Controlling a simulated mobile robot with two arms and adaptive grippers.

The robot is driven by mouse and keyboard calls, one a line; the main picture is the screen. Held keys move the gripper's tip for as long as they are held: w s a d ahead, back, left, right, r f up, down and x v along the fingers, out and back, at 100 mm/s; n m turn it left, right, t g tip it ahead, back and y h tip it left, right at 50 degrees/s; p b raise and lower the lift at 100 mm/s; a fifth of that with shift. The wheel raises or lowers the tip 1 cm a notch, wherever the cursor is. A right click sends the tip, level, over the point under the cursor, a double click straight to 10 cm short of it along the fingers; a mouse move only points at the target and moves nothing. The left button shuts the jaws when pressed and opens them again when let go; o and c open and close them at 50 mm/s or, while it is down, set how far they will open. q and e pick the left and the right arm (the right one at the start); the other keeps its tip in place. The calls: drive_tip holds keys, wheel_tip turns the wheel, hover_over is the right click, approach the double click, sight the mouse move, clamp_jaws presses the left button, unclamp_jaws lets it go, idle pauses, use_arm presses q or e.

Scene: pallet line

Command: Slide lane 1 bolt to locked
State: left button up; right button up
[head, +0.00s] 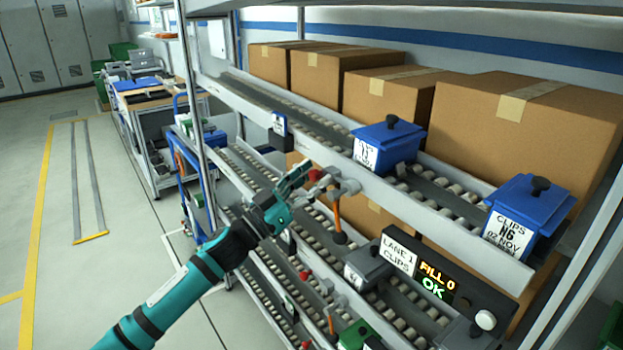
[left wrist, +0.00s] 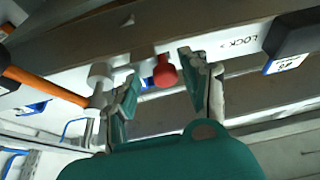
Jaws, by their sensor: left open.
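The lane 1 bolt shows as a red knob (head: 314,174) on the shelf's front rail, left of the lane 1 sign (head: 398,256). In the left wrist view the red knob (left wrist: 165,72) lies between the two fingertips, with a gap on each side. My left gripper (head: 311,181) is open at the rail, its fingers partly hiding the bolt. It also shows in the left wrist view (left wrist: 163,85). A "LOCK" label with an arrow (left wrist: 238,43) is on the rail right of the knob. My right gripper is out of view.
An orange lever (head: 337,218) hangs close beside the gripper; its orange bar (left wrist: 45,85) crosses the wrist view's left. A display (head: 437,281) reads "FILL 0 OK". Blue bins (head: 386,145) and cardboard boxes (head: 390,105) stand above. More red knobs (head: 303,275) sit lower. Floor at left is clear.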

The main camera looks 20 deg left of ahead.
use_arm(q)
drive_tip(key=shift+a+f, duration=0.15)
drive_tip(key=shift+a, duration=0.05)
drive_tip(key=v, duration=1.1)
drive_tip(key=shift+s, duration=0.4)
drive_tip(key=shift+a, duration=0.1)
